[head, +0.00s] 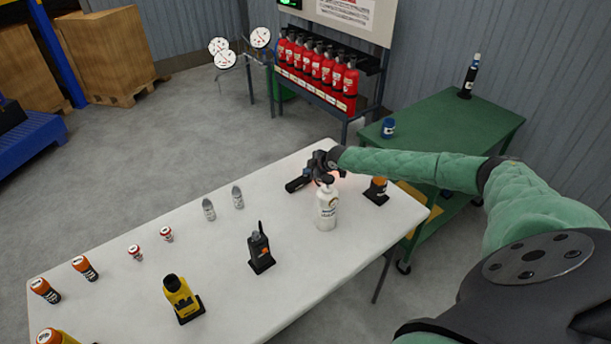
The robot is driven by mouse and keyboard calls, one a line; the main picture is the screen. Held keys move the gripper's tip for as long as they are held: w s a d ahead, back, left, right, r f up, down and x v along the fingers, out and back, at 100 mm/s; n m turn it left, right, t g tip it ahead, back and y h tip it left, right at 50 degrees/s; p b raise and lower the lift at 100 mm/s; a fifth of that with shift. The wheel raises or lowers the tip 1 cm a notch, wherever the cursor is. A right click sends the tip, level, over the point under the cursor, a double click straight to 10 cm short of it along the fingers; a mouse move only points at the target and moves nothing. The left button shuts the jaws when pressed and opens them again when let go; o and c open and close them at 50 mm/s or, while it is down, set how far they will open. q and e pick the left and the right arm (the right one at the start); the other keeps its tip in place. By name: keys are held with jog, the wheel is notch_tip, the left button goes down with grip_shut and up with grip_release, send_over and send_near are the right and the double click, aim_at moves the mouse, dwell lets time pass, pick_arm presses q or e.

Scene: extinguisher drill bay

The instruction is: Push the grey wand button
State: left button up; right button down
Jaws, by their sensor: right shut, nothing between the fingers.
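A dark cylindrical handle (297,184), which looks like the wand, lies on the white table (340,250) near its far edge. My right gripper (322,172) is shut and empty, right over the handle's right end. I cannot tell whether it touches. An orange-red glow shows just right of the fingers. The button cannot be made out; the gripper covers that area. My left gripper is not in view.
A white spray bottle (327,208) stands close in front of my right gripper. A black-based orange item (376,190) is to its right, a black radio (260,248) and yellow device (182,299) nearer. Silver canisters (208,209) stand left. A green cart (455,122) stands behind right.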

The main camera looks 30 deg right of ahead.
aim_at(308, 177)
jog(key=shift+r, duration=0.5)
jog(key=shift+r+p, duration=1.75)
jog(key=shift+r, duration=1.2)
